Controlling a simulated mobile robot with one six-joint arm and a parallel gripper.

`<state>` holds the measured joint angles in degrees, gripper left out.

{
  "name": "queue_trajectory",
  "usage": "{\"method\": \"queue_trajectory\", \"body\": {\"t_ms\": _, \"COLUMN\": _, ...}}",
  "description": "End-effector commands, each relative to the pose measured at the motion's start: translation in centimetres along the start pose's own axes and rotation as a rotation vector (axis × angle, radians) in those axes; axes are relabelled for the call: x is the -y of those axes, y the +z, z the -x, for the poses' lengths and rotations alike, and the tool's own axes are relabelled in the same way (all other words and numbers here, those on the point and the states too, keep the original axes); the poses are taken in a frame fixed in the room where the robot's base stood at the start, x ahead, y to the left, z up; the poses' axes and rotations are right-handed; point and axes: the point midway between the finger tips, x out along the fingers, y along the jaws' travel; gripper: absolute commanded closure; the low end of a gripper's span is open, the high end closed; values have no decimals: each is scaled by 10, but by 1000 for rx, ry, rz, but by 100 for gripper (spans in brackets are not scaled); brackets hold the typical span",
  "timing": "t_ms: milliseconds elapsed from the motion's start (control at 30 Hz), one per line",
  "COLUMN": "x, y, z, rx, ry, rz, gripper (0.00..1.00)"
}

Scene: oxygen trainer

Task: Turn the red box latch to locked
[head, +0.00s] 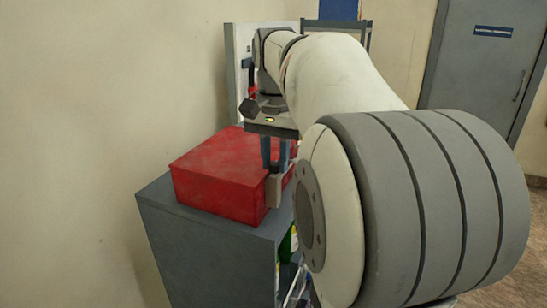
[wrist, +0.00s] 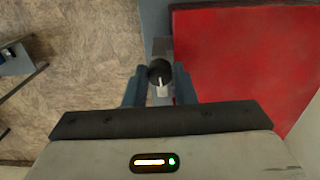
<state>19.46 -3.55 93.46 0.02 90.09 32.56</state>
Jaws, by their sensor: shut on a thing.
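The red box (head: 222,172) sits on a grey cabinet; in the wrist view its red top (wrist: 250,55) fills the right side. Its latch (wrist: 159,73) is a dark round knob with a pale pointer mark, on a grey mount at the box's side. My gripper (head: 276,160) reaches down at the box's right side. In the wrist view my gripper (wrist: 159,88) has its two blue-grey fingers on either side of the knob, shut on it. The lower part of the latch is hidden by the gripper body. I cannot read any lock marking.
The grey cabinet (head: 205,250) has an open side with shelf items partly hidden by my arm. A wall stands close on the left. A grey door (head: 480,65) is at the back right. Tiled floor (wrist: 75,75) lies left in the wrist view.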

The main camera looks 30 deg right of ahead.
Motion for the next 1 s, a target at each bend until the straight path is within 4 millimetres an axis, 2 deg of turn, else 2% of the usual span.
{"method": "queue_trajectory", "body": {"t_ms": 100, "x": 0, "y": 0, "z": 0, "rx": 0, "ry": 1, "rz": -1, "gripper": 99}}
{"method": "queue_trajectory", "body": {"t_ms": 467, "x": -1, "y": 0, "z": 1, "rx": 0, "ry": 1, "rz": 61, "gripper": 99}}
{"method": "queue_trajectory", "body": {"t_ms": 667, "x": -1, "y": 0, "z": 1, "rx": 1, "ry": 1, "rz": 190, "gripper": 99}}
{"method": "queue_trajectory", "body": {"t_ms": 1000, "x": -1, "y": -1, "z": 1, "rx": 0, "ry": 1, "rz": 505, "gripper": 99}}
